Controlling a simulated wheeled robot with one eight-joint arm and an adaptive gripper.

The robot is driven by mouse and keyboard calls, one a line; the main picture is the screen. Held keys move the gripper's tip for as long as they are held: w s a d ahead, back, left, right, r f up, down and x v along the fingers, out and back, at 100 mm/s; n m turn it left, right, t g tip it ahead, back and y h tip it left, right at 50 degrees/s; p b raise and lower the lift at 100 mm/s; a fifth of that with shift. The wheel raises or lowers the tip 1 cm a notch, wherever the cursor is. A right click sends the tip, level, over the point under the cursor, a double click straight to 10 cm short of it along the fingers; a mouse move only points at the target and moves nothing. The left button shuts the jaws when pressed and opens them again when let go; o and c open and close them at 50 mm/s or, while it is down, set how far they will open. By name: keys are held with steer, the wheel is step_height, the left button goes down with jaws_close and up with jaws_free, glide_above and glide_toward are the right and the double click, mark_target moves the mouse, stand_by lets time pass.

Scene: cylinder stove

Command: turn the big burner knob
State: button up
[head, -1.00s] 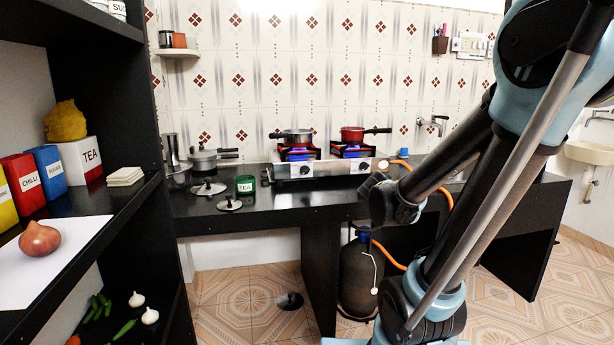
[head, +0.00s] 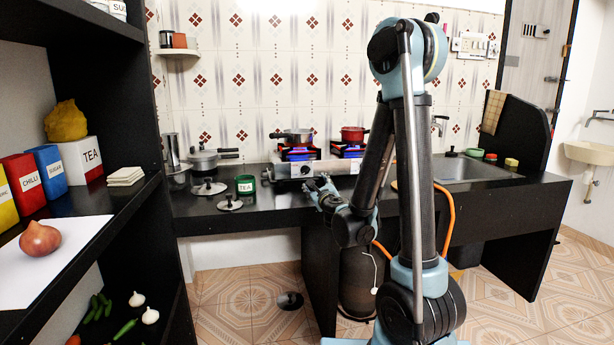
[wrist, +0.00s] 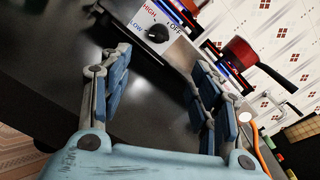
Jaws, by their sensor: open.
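A round black knob (wrist: 157,33) sits on the stove's (wrist: 178,55) silver front panel, with HIGH, LOW and OFF printed around it. In the head view the stove's left knob (head: 306,170) shows just above my gripper (head: 322,188). The right knob is hidden by my arm. My gripper also shows in the wrist view (wrist: 162,68), open and empty, its two blue-padded fingers apart. The knob is ahead of the fingers and between their lines, not touched. I cannot tell which knob belongs to the big burner.
A grey pot (head: 297,136) and a red pan (head: 353,134) stand on burners that glow blue. An orange hose (head: 448,215) runs near my arm. The counter before the panel is clear.

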mark_target(306, 172)
steer(key=shift+w+a, duration=0.2)
steer(key=shift+a, duration=0.05)
steer(key=x, duration=1.7)
steer(key=shift+f, duration=0.1)
steer(key=c, duration=1.1)
